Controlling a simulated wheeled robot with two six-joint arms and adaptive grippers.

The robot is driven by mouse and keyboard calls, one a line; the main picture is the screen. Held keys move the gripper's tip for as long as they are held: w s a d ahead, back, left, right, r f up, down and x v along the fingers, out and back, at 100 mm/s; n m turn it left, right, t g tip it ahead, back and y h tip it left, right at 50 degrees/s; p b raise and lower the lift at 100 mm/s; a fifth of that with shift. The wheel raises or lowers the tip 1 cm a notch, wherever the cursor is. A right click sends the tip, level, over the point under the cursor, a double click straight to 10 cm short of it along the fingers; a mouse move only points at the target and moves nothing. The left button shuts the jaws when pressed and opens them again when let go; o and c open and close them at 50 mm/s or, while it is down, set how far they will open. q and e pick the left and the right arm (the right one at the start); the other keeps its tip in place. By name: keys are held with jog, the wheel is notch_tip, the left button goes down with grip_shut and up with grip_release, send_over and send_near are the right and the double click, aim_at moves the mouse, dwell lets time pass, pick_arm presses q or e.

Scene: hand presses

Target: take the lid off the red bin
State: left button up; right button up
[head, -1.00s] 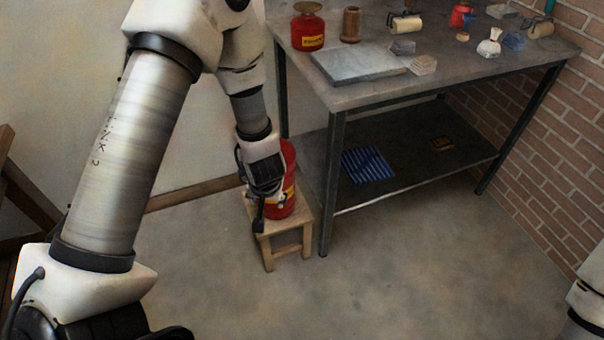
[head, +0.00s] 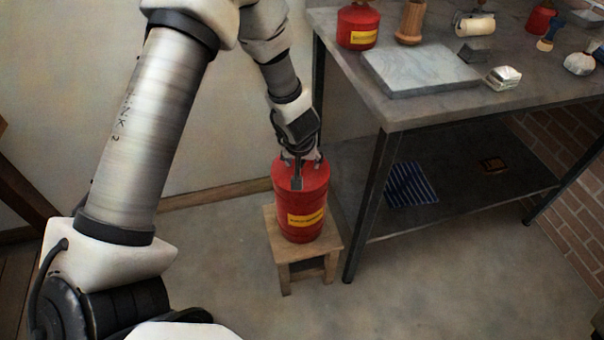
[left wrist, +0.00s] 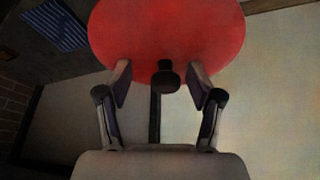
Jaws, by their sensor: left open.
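The red bin (head: 303,218) with a yellow label stands upright on a small wooden stool in the head view. Its round red lid (head: 313,178) is on top, and the lid's face also fills the upper part of the left wrist view (left wrist: 165,30). A dark knob (left wrist: 167,76) stands out from the lid. My left gripper (head: 302,164) is over the lid. In the left wrist view its two fingers (left wrist: 161,80) are spread, one on each side of the knob, with gaps on both sides. My right gripper is out of view.
The wooden stool (head: 283,252) stands beside the leg of a metal workbench (head: 410,112). On the bench are a red can (head: 357,26), a grey slab (head: 420,68) and small tools. A striped blue cloth (head: 411,184) lies on the lower shelf. The floor in front is clear.

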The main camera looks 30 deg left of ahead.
pick_arm(q)
jog(key=shift+s+r, duration=0.15)
jog(key=shift+s, duration=0.1)
jog(key=shift+c, duration=0.2)
grip_shut()
jog(key=shift+a, duration=0.15)
jog(key=shift+r, duration=0.1)
